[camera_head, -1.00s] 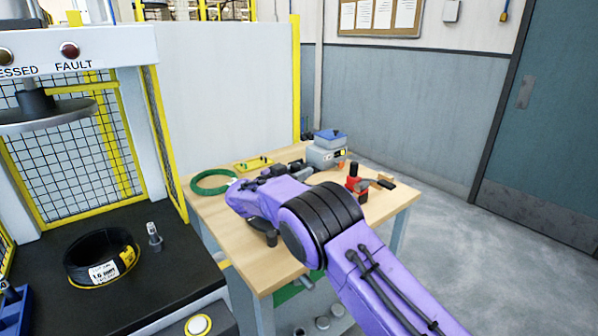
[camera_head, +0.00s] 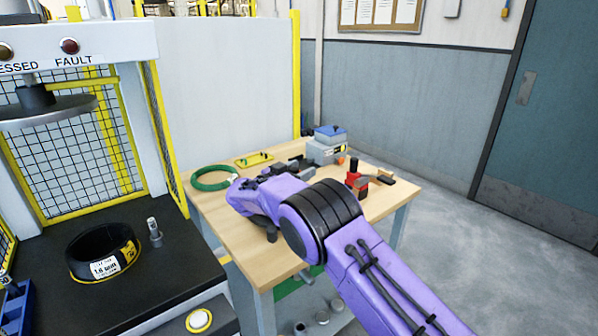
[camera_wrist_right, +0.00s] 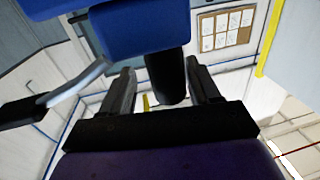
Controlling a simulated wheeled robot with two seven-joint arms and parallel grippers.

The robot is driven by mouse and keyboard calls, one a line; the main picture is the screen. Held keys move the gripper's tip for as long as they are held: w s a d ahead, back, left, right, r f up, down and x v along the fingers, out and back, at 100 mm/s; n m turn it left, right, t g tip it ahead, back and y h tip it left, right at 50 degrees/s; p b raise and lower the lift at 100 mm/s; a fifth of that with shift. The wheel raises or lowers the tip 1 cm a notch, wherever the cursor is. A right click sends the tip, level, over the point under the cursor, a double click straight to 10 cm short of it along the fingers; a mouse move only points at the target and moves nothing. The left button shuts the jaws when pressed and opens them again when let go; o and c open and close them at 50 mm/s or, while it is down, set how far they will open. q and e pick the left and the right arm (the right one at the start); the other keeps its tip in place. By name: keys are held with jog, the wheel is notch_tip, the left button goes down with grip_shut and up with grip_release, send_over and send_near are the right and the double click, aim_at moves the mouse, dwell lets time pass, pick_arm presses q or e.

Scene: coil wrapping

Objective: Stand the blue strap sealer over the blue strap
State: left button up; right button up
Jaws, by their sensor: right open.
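In the right wrist view a blue tool body (camera_wrist_right: 130,30), which looks like the blue strap sealer, fills the top, very close. It has a bent silver lever with a black grip (camera_wrist_right: 22,112) at left. A dark rounded part (camera_wrist_right: 166,80) under it lies between the two separated fingers of my right gripper (camera_wrist_right: 160,70); contact cannot be told. I cannot make out a blue strap. My left gripper is not visible.
On the wooden table (camera_head: 215,208) are a green coil (camera_head: 212,178), a yellow tray (camera_head: 254,160), a grey box with a blue top (camera_head: 322,152) and a red tool (camera_head: 355,179). A black coil (camera_head: 100,252) lies on the press bed at left, beside a small metal post (camera_head: 154,232).

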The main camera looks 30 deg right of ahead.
jog(key=r+b+v, duration=0.1)
jog(key=b+v, duration=0.1)
jog(key=v, duration=1)
jog(key=shift+r, duration=0.1)
